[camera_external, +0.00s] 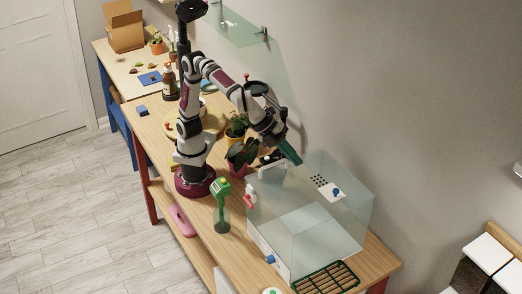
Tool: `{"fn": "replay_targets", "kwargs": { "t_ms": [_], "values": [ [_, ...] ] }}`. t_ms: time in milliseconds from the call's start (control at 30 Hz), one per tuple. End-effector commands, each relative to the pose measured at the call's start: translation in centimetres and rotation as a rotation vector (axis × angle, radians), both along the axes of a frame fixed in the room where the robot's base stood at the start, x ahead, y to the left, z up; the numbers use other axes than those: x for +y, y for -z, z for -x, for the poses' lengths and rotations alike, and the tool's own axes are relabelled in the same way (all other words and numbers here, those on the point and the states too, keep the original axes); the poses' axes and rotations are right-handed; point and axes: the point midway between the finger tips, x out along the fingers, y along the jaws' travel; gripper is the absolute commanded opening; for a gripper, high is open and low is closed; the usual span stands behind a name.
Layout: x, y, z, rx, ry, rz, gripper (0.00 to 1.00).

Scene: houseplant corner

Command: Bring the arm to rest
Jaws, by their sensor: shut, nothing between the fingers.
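My gripper (291,155) is at the end of my bent arm, raised above the wooden table (222,262). Its teal fingers point down and right. They are shut with nothing between them. The gripper is close to the back left upper edge of a clear glass tank (318,205); I cannot tell whether it is over the rim or behind it. My arm stands on a dark red base at the table's left edge.
Potted plants (237,156) stand close behind my arm's base. A green-headed device (221,203) stands left of the tank. A glass shelf (232,26) is on the wall. Free floor lies left of the table.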

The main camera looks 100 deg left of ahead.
Motion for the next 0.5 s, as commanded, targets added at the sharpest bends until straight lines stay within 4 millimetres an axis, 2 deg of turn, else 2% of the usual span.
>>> {"fn": "replay_targets", "kwargs": {
  "t_ms": [67,167,200,267,300,333,400,500],
  "values": [
    [0.9,0.2,0.2,0.01,-0.019,0.001,0.0],
    [6.1,1.5,2.1,0.078,-0.143,0.019,0.0],
    [9.3,2.5,3.7,0.124,-0.229,0.034,0.0],
    [14.3,4.5,7.2,0.203,-0.377,0.06,0.0],
    [17.3,5.9,10.0,0.257,-0.48,0.082,0.0],
    [19.2,6.9,12.2,0.295,-0.556,0.1,0.0],
    [22.6,9.4,17.5,0.382,-0.722,0.137,0.0],
    [25.1,12.6,24.1,0.48,-0.916,0.191,0.0]
  ]
}}
